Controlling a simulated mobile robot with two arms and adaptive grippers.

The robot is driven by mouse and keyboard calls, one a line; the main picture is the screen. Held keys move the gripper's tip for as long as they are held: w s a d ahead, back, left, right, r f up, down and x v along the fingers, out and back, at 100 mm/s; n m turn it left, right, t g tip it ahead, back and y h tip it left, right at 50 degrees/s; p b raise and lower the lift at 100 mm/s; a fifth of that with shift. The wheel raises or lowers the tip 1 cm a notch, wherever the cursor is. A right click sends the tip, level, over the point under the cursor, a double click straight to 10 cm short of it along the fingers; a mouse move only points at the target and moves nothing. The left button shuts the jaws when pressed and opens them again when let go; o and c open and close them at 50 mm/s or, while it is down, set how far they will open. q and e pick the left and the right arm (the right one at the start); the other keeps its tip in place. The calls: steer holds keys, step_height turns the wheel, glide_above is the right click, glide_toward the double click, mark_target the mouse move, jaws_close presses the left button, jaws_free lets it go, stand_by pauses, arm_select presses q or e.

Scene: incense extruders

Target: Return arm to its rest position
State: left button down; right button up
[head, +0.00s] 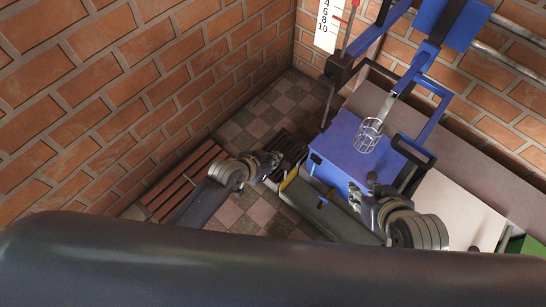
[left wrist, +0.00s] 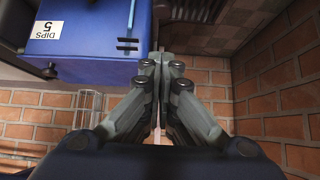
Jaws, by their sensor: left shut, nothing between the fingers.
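My left gripper (head: 270,163) is in the middle of the head view, above the tiled floor and left of the blue box. In the left wrist view its fingers (left wrist: 159,62) are pressed together with nothing between them. My right gripper (head: 372,190) is in front of the blue box, near its lower right corner. It is small and partly covered by its own wrist, so its opening is unclear.
The blue box (head: 352,144) carries a wire cage (head: 368,135) on top. In the left wrist view it shows a "DIPS 5" label (left wrist: 46,31). A slatted wooden pallet (head: 181,182) lies by the brick wall (head: 100,100). A long grey-green bin (head: 322,207) stands between the grippers.

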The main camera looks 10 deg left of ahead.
arm_select(q)
steer(key=shift+s+r, duration=0.1)
arm_select(e)
steer(key=shift+s+d+f, duration=0.1)
steer(key=shift+s+f, duration=0.05)
steer(key=shift+s, duration=0.1)
